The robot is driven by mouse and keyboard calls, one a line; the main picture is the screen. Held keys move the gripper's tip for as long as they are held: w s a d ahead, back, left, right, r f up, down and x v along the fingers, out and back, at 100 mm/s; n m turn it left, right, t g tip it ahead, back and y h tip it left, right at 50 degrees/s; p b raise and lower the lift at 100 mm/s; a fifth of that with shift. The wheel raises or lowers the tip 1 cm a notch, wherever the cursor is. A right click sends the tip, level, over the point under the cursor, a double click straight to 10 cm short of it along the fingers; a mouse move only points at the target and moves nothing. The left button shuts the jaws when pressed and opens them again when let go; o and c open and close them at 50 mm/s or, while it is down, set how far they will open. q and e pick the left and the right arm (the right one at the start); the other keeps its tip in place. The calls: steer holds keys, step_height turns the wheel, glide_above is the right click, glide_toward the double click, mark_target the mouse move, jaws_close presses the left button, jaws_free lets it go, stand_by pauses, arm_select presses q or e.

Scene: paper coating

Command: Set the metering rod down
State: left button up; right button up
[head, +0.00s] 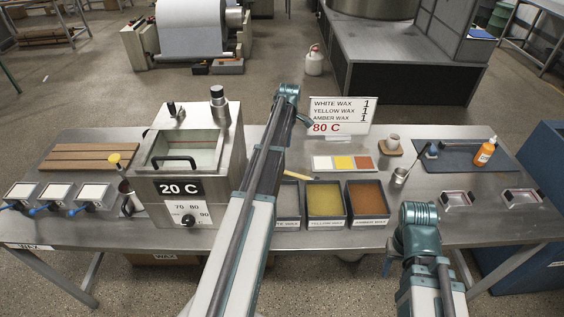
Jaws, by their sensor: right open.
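I cannot pick out the metering rod with certainty. A tan stick (297,176) juts out from behind my left arm, above the wax trays, and its other end is hidden. My left arm reaches up across the middle of the table, and its gripper is hidden from view. My right arm is bent at the table's front edge, right of the amber wax tray (368,203). My right gripper (388,263) shows only in small part below that edge, and is open. I see nothing held in it.
A heated box reading 20 C (182,189) stands left of my left arm. A yellow wax tray (326,204) sits beside the amber one. A metal cup (400,177), two small metal trays (458,200) and a dark mat (460,155) with an orange bottle (486,152) occupy the right side.

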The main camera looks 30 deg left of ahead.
arm_select(q)
steer(key=shift+h, duration=0.3)
step_height(320, 180, down, 8)
steer(key=b, duration=0.8)
steer(key=shift+w+a+b, duration=0.1)
steer(key=shift+b, duration=0.25)
arm_select(e)
step_height(320, 180, down, 8)
arm_select(q)
steer(key=f+b, duration=0.5)
steer(key=shift+a+f, duration=0.15)
steer(key=shift+a, duration=0.15)
arm_select(e)
step_height(320, 180, down, 5)
arm_select(q)
jaws_close()
